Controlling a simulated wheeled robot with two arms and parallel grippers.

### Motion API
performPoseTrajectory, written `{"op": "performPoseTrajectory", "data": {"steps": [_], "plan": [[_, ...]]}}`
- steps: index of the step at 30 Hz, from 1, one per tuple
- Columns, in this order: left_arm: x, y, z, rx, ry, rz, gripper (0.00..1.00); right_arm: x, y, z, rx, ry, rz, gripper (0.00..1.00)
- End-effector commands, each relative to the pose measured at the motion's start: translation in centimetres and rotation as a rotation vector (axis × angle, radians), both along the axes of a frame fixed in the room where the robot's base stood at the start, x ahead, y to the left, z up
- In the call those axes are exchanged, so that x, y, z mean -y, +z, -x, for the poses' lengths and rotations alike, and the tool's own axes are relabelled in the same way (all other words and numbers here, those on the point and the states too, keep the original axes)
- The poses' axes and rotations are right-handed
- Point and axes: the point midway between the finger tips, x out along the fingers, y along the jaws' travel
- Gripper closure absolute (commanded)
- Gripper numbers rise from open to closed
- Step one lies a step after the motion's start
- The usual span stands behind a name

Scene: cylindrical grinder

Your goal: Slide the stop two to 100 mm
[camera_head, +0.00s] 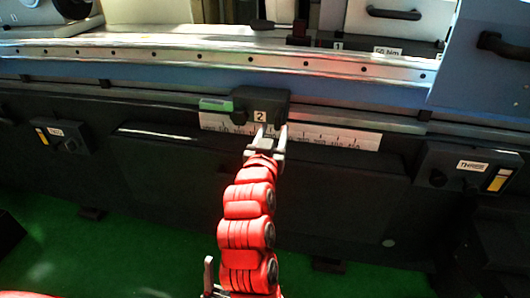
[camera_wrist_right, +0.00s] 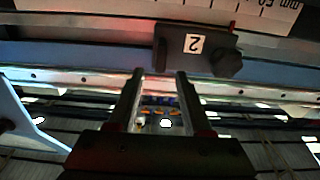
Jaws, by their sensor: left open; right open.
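Stop two is a dark block (camera_head: 262,108) with a white "2" label, on the rail at the middle of the head view. It shows upside down in the right wrist view (camera_wrist_right: 222,62). A white millimetre scale (camera_head: 335,138) runs under it; I cannot read its exact position. My right gripper (camera_head: 272,130) is open at the stop's lower front edge. In the right wrist view the gripper (camera_wrist_right: 159,73) has its fingers apart, just short of the block; no grasp shows. My left gripper (camera_head: 213,272) is partly visible at the bottom of the head view, lower than the right.
A green marker (camera_head: 215,104) sits at the stop's left side. A dark box with a knob and label (camera_head: 470,168) juts out at right; a similar one (camera_head: 62,136) is at left. A pale blue panel (camera_head: 480,60) stands at upper right. The front below the scale is clear.

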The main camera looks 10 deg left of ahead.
Motion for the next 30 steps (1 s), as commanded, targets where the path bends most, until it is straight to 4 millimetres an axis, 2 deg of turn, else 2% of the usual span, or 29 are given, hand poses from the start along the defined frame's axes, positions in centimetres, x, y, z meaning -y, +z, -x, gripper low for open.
{"op": "performPoseTrajectory", "data": {"steps": [1, 6, 12, 18, 30], "plan": [[0.0, 0.5, 0.0, 0.0, 0.0, 0.0, 0.5, -0.1, 0.3, 1.5, 0.003, 0.004, -0.001, 0.5], [0.0, 1.0, 0.0, 0.0, 0.0, 0.0, 0.5, -0.1, 0.2, 5.9, 0.002, 0.007, 0.0, 0.5], [0.0, 1.4, 0.0, 0.0, 0.0, 0.0, 0.5, 0.2, 0.1, 9.4, 0.001, 0.003, 0.002, 0.5], [0.0, 1.5, 0.0, 0.0, 0.0, 0.0, 0.5, 0.4, 0.1, 10.7, 0.001, 0.0, -0.002, 0.5], [0.0, 1.4, 0.0, 0.0, 0.0, 0.0, 0.5, 0.4, 0.1, 10.7, 0.001, 0.0, -0.001, 0.5]]}}
